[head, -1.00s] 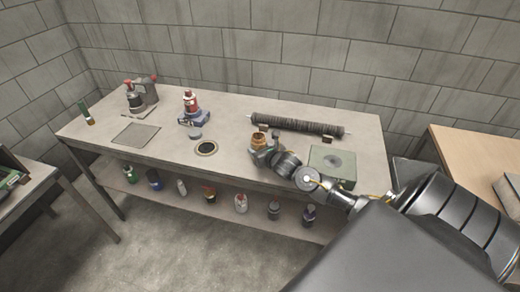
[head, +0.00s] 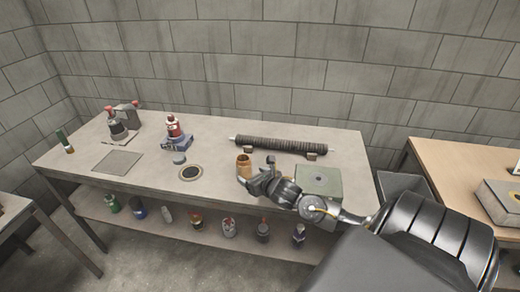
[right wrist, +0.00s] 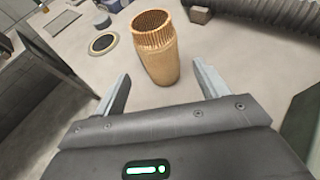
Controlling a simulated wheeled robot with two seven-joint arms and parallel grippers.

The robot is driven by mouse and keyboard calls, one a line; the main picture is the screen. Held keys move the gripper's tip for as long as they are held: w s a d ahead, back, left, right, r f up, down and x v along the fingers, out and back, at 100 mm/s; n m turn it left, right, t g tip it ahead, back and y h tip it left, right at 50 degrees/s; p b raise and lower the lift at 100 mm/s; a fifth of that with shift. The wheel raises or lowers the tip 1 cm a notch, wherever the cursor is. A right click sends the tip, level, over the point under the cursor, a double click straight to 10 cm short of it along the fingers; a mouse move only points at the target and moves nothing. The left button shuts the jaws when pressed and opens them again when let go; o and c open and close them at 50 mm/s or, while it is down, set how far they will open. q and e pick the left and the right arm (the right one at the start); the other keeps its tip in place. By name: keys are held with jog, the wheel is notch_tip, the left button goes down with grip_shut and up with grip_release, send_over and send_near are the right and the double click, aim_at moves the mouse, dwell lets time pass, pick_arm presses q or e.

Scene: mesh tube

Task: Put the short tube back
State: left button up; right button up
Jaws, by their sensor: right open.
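The short tube (head: 243,165) is copper-coloured and stands upright on the workbench; its open top shows a mesh-like inside in the right wrist view (right wrist: 158,55). My right gripper (head: 255,181) is open, low over the bench and just to the right of the tube in the head view. In the right wrist view its two fingers (right wrist: 163,86) point toward the tube, with the tube's lower part in front of the gap and visible space on both sides. The tube's base shows clear of the fingers. My left gripper is not in view.
A long dark ribbed tube (head: 280,144) lies on small blocks behind. A green box (head: 318,181) stands right of the gripper. A dark round ring (head: 190,172) lies left of the short tube, with a red-topped device (head: 174,131) beyond.

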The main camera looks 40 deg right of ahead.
jog(key=v, duration=0.5)
jog(key=shift+s+r+b, duration=0.1)
jog(key=shift+s+b, duration=0.1)
jog(key=shift+b, duration=0.15)
